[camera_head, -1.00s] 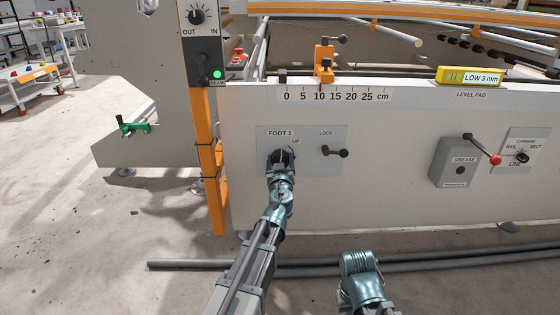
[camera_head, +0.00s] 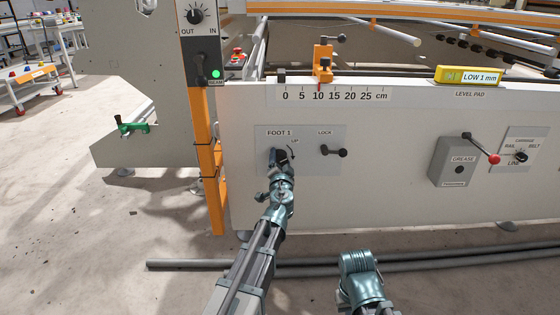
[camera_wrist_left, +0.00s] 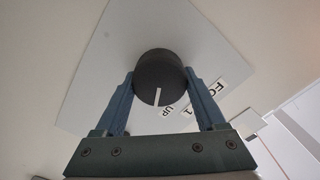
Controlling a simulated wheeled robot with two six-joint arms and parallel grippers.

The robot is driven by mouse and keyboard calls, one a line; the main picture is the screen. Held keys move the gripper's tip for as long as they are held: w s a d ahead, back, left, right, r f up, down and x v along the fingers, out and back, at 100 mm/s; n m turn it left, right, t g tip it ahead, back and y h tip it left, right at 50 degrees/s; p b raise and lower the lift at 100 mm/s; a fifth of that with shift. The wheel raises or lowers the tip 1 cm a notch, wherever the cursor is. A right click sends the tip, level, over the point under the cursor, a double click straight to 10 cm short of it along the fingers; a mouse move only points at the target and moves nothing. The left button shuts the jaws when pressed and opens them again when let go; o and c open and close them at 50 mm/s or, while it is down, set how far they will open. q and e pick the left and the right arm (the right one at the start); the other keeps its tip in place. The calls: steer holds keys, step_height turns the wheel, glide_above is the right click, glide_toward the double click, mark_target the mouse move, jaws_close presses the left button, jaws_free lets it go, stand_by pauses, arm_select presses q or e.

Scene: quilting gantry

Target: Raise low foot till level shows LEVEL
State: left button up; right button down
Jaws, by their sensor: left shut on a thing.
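The FOOT 1 knob (camera_wrist_left: 160,76) is a round black knob with a white pointer line, on a pale plate (camera_head: 306,165) on the gantry's front panel. My left gripper (camera_head: 279,160) is shut on the knob; in the left wrist view its two blue fingers (camera_wrist_left: 160,92) press on the knob's opposite sides. The word UP shows beside the knob. The level (camera_head: 468,75) is a yellow box on the LEVEL PAD at the top right, and its display reads LOW 1 mm. My right arm's end shows at the bottom, but its fingers are not in view.
A LOCK lever (camera_head: 335,151) sits right of the knob on the same plate. Grey pipes (camera_head: 420,259) lie on the floor below. An orange post (camera_head: 210,160) stands left of the panel.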

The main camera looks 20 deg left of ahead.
arm_select(q)
steer(key=m, duration=0.5)
steer(key=shift+d+f+m, duration=0.1)
steer(key=shift+m, duration=0.2)
steer(key=m, duration=0.5)
steer(key=shift+f+m, duration=0.1)
steer(key=shift+m, duration=0.2)
arm_select(e)
steer(key=shift+f, duration=0.2)
arm_select(q)
steer(key=o, duration=1.3)
